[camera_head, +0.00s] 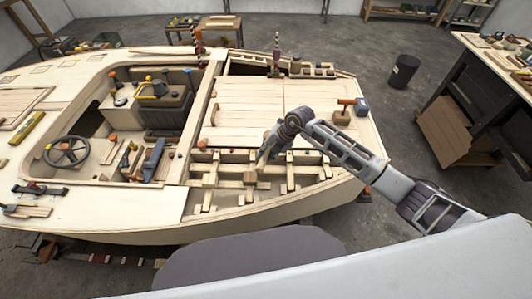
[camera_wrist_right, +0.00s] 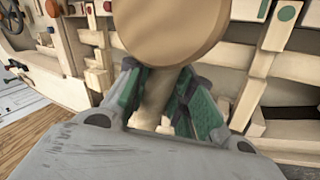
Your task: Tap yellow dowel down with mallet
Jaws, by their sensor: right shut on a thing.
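My right gripper (camera_head: 268,147) is over the open ribbed section at the near side of the plywood hull (camera_head: 130,237). In the right wrist view its two green-padded fingers (camera_wrist_right: 160,105) are shut on the handle of a wooden mallet (camera_wrist_right: 170,28). The mallet's round tan head fills the top middle of that view and hides what lies behind it. I cannot make out the yellow dowel for certain in either view. Coloured round ends show in the framing, among them a green one (camera_wrist_right: 287,13) and an orange one (camera_wrist_right: 51,8). My left gripper is not in view.
Wooden ribs and crosspieces (camera_head: 250,176) stand close around the right gripper. An orange-brown tool (camera_head: 346,104) and a blue item (camera_head: 362,107) lie on the deck to the right. A steering wheel (camera_head: 67,151) is in the cockpit. A workbench (camera_head: 490,62) stands at right.

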